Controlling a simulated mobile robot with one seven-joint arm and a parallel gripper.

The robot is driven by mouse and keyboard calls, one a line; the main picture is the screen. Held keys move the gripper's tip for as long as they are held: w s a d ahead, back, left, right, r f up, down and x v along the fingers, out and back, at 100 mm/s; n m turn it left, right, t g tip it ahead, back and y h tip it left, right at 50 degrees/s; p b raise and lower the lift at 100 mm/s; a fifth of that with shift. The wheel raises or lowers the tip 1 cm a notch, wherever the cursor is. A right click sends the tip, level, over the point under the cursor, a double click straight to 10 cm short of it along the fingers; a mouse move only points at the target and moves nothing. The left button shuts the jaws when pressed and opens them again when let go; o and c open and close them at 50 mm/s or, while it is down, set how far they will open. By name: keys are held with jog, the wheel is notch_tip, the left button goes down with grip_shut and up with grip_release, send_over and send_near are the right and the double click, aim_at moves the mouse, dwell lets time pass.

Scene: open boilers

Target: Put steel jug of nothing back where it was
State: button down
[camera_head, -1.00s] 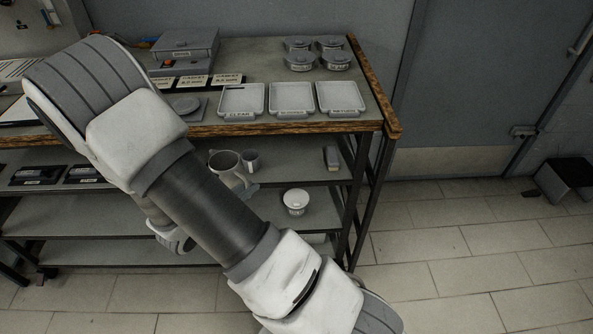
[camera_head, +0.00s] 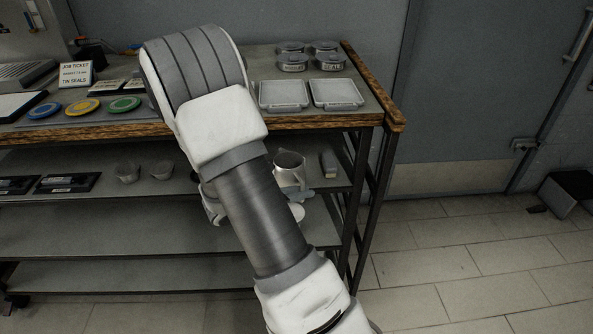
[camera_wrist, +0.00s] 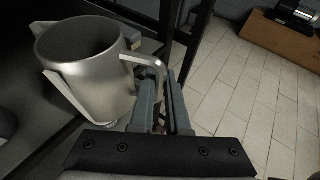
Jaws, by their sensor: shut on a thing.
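The steel jug (camera_head: 289,168) is a grey metal vessel with an open top. In the head view it shows over the right part of the middle shelf, just right of my arm. In the wrist view the jug (camera_wrist: 88,70) is large and close, roughly upright, with its handle towards my gripper. My gripper (camera_wrist: 166,98) is shut on the handle, and its tips (camera_head: 301,192) show just below the jug in the head view. The jug's base is mostly hidden, so I cannot tell whether it touches the shelf.
A small upright block (camera_head: 328,164) stands right of the jug, near the shelf's end posts. Two small cups (camera_head: 127,171) stand further left. Trays (camera_head: 284,95) and lidded tins (camera_head: 292,62) are on the bench top.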

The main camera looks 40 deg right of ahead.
jog(key=w+d, duration=0.1)
jog(key=w, duration=0.1)
jog(key=w+d, duration=0.1)
jog(key=w, duration=0.1)
jog(key=w+d+b, duration=0.1)
jog(key=w, duration=0.1)
jog(key=shift+d, duration=0.25)
jog(key=w+d, duration=0.2)
jog(key=shift+w+f+b, duration=0.1)
jog(key=shift+w+b, duration=0.25)
jog(key=shift+w, duration=0.05)
jog(key=shift+w+d+f, duration=0.15)
jog(key=shift+w, duration=0.15)
jog(key=shift+b, duration=0.35)
jog(key=shift+f, duration=0.15)
jog(key=c, duration=0.9)
grip_release()
